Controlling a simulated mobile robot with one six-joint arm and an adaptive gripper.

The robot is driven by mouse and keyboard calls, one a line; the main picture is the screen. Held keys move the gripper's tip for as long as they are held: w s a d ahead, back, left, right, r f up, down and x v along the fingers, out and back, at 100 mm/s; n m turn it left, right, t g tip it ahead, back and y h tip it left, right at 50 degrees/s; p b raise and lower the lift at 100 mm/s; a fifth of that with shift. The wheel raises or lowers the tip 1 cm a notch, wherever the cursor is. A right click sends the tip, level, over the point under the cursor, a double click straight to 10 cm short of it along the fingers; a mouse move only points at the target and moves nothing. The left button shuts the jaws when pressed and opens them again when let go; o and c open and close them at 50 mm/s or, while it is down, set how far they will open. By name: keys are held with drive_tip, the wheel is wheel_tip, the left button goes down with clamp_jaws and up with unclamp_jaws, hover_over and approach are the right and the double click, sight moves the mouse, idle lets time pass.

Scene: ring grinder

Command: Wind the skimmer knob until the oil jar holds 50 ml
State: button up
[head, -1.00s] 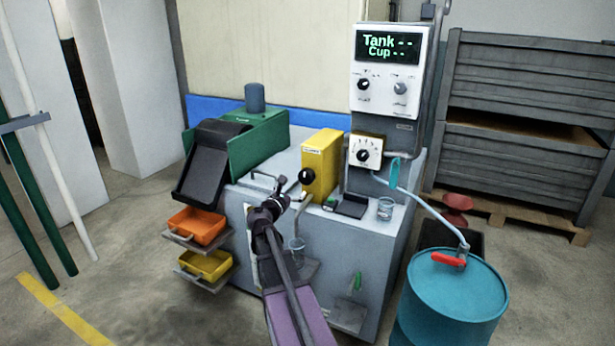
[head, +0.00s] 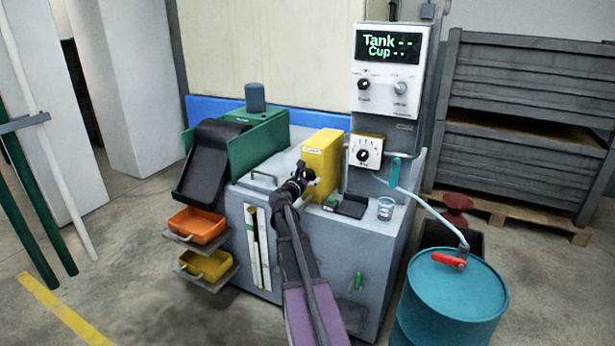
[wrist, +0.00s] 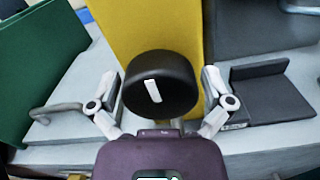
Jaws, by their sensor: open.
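The yellow skimmer box (head: 322,160) stands on the grey machine. Its black knob (wrist: 155,80) shows large in the wrist view, with a white mark tilted slightly off vertical. My gripper (head: 304,180) is open in front of the box. In the wrist view its two fingers stand on either side of the knob, with gaps between. In the head view the knob is largely hidden behind my gripper. The jar under the skimmer is hidden behind my arm, so its oil level cannot be seen.
A glass beaker (head: 386,207) stands on the machine top beside a black tray (head: 347,206). A metal handle (wrist: 55,110) lies left of the knob. A teal drum (head: 450,300) stands right.

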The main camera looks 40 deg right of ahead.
drive_tip(key=shift+c, duration=0.2)
drive_tip(key=c, duration=0.9)
drive_tip(key=shift+o, duration=0.2)
drive_tip(key=m, duration=1.2)
drive_tip(key=shift+s+f+m, duration=0.1)
drive_tip(key=shift+m, duration=0.2)
drive_tip(key=m, duration=0.6)
drive_tip(key=shift+f, duration=0.1)
drive_tip(key=m, duration=0.7)
